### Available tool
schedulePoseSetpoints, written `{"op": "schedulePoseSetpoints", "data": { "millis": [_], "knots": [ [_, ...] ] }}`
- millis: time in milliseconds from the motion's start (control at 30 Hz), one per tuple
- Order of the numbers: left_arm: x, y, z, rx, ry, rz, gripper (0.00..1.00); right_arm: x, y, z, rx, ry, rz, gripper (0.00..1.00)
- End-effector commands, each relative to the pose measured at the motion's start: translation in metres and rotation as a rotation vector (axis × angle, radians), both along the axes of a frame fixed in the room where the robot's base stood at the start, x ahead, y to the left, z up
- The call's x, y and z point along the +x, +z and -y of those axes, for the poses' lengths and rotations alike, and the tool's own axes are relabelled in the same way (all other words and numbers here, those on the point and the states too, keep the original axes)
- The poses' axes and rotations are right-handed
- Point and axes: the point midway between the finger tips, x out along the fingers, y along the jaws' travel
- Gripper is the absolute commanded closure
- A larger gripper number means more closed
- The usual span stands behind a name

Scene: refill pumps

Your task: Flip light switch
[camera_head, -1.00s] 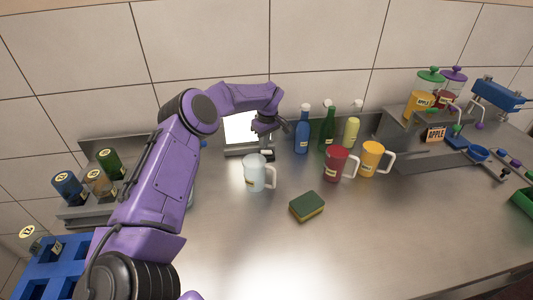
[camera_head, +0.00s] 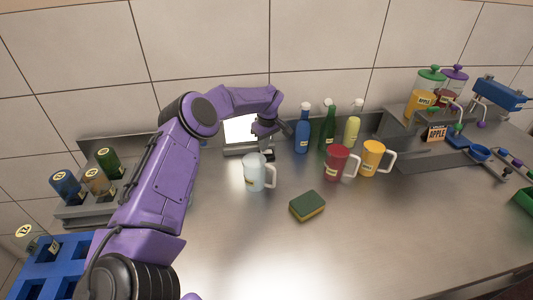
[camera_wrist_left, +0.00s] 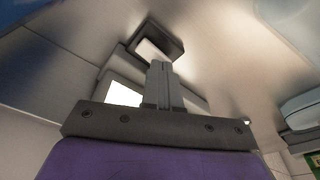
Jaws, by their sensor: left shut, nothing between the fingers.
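The light switch is a white rocker in a dark frame (camera_wrist_left: 152,48), seen in the left wrist view just beyond my fingertips. In the head view its dark base (camera_head: 268,156) shows low behind the white mug, partly hidden by my gripper. My left gripper (camera_head: 266,143) points down over the switch. In the left wrist view its fingers (camera_wrist_left: 160,72) are shut together and empty, with their tips overlapping the near edge of the switch. I cannot tell whether they touch it. A bright lit panel (camera_head: 238,129) stands behind my gripper. My right gripper is not in view.
A white mug (camera_head: 254,173) stands close in front of my gripper. Several bottles, including a blue one (camera_head: 302,134), stand to its right, with a red mug (camera_head: 336,164) and a yellow mug (camera_head: 372,159). A sponge (camera_head: 307,206) lies on the open steel counter.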

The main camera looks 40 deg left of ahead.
Motion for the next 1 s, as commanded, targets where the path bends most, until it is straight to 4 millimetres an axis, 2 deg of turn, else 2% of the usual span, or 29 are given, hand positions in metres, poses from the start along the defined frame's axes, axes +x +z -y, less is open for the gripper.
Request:
{"op": "schedulePoseSetpoints", "data": {
  "millis": [633, 1000],
  "knots": [
    [-0.001, -0.008, 0.0, -0.001, -0.001, -0.003, 1.0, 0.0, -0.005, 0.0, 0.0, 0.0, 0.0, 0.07],
    [0.0, 0.026, 0.0, 0.0, 0.0, 0.0, 1.0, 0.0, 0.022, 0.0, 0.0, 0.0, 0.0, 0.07]
  ]
}}
